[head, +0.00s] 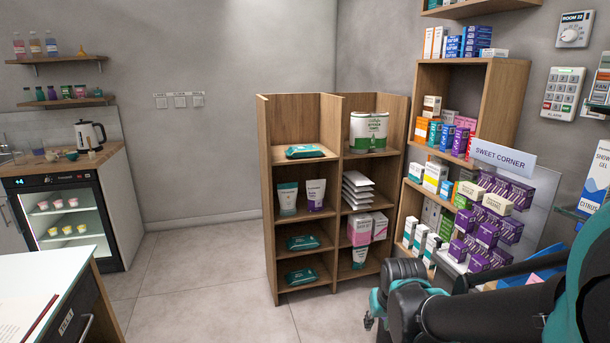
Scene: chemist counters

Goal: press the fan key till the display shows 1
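A room panel (574,30) at the upper right reads "ROOM 22" above a round dial. Below it, a white keypad (563,94) marked "ALARM" has several keys. My black and teal arm crosses the lower right, well below the wall panels. My gripper cannot be made out.
A wooden shelf unit (268,190) with packets and tubes stands in the middle. Boxes and a "SWEET CORNER" sign (503,157) fill the right. A white-topped counter (45,280) is at the lower left. The floor (195,280) between counter and shelves is clear.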

